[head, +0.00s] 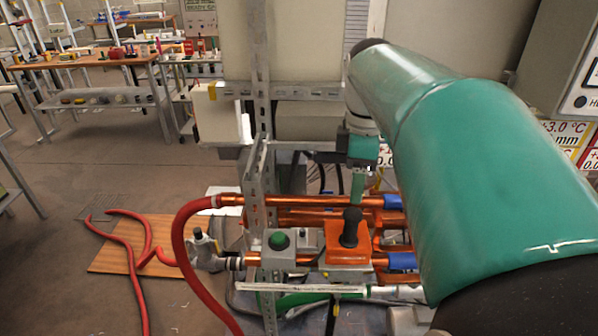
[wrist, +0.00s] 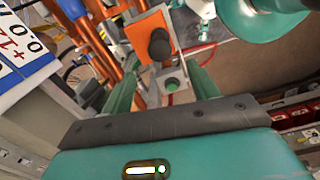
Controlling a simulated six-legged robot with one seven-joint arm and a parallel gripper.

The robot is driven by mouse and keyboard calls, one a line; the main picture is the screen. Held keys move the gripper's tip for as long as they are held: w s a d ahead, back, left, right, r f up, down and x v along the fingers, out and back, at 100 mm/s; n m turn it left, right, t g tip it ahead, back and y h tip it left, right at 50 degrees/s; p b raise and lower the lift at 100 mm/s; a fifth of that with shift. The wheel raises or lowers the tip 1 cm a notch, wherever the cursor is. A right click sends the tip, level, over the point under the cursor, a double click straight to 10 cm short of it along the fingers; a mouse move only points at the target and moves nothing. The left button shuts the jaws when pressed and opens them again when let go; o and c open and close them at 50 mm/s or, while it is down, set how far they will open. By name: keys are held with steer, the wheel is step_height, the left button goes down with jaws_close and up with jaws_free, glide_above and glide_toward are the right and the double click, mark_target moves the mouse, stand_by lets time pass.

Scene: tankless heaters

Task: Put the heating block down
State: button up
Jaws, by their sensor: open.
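An orange block with a black knob, which looks like the heating block (head: 348,252), sits at the copper pipes in the head view. In the wrist view the block (wrist: 147,30) lies beyond my fingertips, its black knob near the middle. My gripper (head: 358,190) is above the block in the head view, fingers pointing down. In the wrist view my gripper (wrist: 160,76) has its two green fingers spread apart, with nothing held between them. My green arm hides the area to the right of the block.
A grey box with a green button (head: 279,246) stands left of the block. A metal upright (head: 259,120) rises close by. A red hose (head: 183,245) loops from the pipes, and more hose lies over a wooden board (head: 120,255). A workbench (head: 90,60) stands far behind left.

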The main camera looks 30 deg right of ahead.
steer(key=s+a+f+m+t, duration=0.1)
steer(key=a+f+m, duration=0.3)
steer(key=a, duration=0.6)
steer(key=s+a+f+m+t, duration=0.2)
steer(key=a+f+m+t, duration=0.2)
steer(key=a, duration=0.7)
steer(key=shift+a+m+t, duration=0.25)
steer(key=shift+m+t, duration=0.05)
steer(key=shift+m, duration=0.3)
